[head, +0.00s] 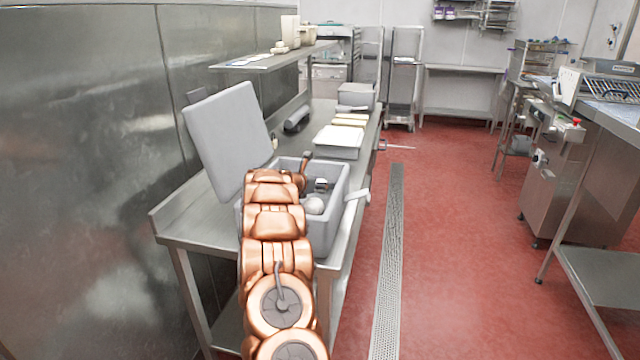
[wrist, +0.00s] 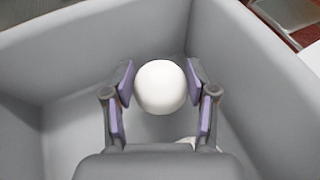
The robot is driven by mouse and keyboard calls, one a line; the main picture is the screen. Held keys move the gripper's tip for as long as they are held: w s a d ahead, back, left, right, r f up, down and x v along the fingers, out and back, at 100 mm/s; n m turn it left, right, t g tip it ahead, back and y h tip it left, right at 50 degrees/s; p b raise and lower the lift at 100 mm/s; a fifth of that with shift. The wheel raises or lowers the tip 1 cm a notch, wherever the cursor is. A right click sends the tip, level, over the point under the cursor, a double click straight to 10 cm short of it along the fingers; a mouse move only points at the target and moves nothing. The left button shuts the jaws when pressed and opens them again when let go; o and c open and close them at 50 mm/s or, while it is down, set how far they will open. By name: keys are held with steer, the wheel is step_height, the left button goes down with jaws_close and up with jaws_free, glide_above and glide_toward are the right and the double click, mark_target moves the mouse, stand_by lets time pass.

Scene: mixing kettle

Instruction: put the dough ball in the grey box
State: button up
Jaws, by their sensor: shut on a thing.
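The grey box (head: 336,192) stands on the steel table with its lid (head: 226,135) tilted up at the left. My gripper (wrist: 160,82) is inside the box, below its rim, in the wrist view. Its two purple-padded fingers are shut on a round white dough ball (wrist: 160,88), one at each side. In the head view my gripper (head: 320,186) shows partly behind my arm. A pale ball (head: 314,205) shows in the box there. A bit of another pale thing (wrist: 188,141) shows under my gripper in the wrist view, mostly hidden.
Pale trays (head: 338,141) lie on the steel table (head: 190,217) behind the box, with a closed grey box (head: 355,95) farther back. A shelf (head: 275,57) hangs above the table. The red floor (head: 460,230) to the right is clear.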

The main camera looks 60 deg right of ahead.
steer(key=shift+s+a+f+b, duration=0.1)
steer(key=shift+f+b, duration=0.7)
steer(key=shift+b, duration=0.15)
steer(key=o, duration=1.2)
steer(key=shift+f, duration=0.25)
steer(key=shift+s, duration=0.1)
steer(key=shift+r+p, duration=0.8)
steer(key=shift+p, duration=0.35)
steer(key=shift+b+v, duration=2.65)
steer(key=shift+v, duration=3.35)
steer(key=shift+r, duration=0.15)
